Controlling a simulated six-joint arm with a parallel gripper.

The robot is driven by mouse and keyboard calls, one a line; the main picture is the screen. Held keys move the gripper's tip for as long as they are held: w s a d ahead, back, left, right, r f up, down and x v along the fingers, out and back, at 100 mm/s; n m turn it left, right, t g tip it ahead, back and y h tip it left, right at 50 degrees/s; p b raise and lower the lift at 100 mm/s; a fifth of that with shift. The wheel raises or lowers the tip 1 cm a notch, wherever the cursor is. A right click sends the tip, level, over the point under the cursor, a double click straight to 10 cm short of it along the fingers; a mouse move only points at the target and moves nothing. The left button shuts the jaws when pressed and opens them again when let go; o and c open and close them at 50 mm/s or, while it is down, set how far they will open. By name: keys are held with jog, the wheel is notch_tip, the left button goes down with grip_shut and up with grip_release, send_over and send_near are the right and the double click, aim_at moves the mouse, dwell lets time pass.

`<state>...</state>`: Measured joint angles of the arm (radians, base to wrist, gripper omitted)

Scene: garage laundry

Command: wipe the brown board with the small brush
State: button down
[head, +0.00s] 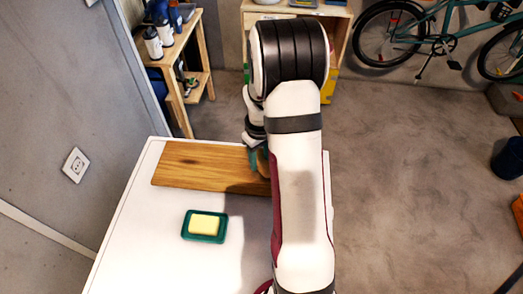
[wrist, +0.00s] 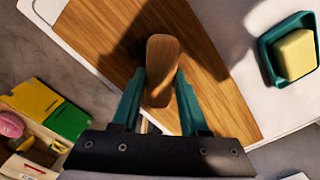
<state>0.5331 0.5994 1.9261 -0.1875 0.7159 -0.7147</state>
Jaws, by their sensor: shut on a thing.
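The brown board (head: 200,166) is a wooden plank lying on the far part of the white table; it also fills the middle of the wrist view (wrist: 207,75). The small brush (wrist: 162,62) shows as a rounded wooden body between the teal fingers of my gripper (wrist: 159,78). My gripper is shut on it over the board. The brush's bristles are hidden, and I cannot tell whether they touch the board. In the head view, my gripper (head: 256,160) is partly hidden behind my arm at the board's right part.
A green dish (head: 186,236) with a yellow block (head: 205,224) sits on the white table (head: 150,262), nearer than the board. A wooden shelf (head: 198,86) with bottles stands behind on the left. A bicycle (head: 440,42) is at the back right. The table's near left part is clear.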

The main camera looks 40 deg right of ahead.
jog(key=shift+s+a, duration=1.3)
jog(key=shift+s, duration=0.05)
jog(key=shift+w, duration=0.1)
notch_tip(320, 180, up, 6)
jog(key=shift+r, duration=0.25)
